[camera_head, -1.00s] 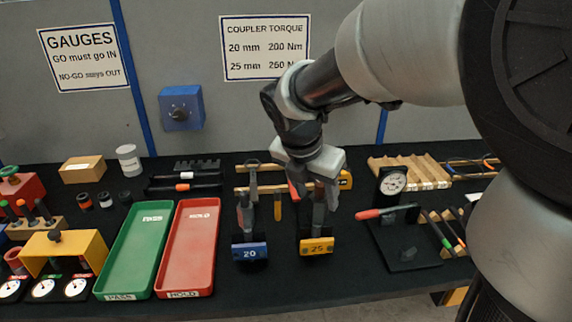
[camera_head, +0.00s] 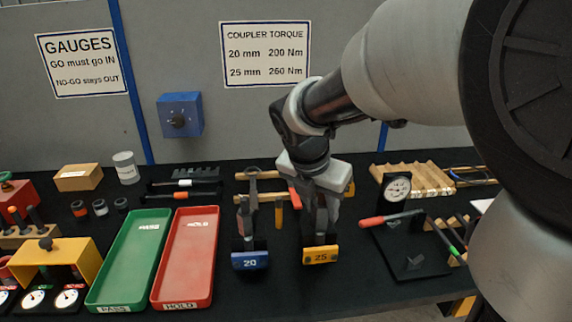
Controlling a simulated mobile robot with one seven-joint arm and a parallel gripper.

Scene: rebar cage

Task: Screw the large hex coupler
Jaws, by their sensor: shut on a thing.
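My gripper (camera_head: 320,205) points down over the stand with the yellow "25" label (camera_head: 320,255), right of centre on the black bench. It is shut on a part at that stand. My fingers cover most of this part, so its shape, and whether it is the large hex coupler, cannot be made out. Just left is a matching stand with the blue "20" label (camera_head: 250,260), with a dark upright piece with some red on it (camera_head: 243,218).
A green PASS tray (camera_head: 130,262) and a red HOLD tray (camera_head: 187,258) lie left of the stands. A dial gauge (camera_head: 397,188) and a red-handled tool (camera_head: 388,218) stand close on the right. A wooden rack (camera_head: 412,178) is behind them. The COUPLER TORQUE sign (camera_head: 265,53) hangs behind.

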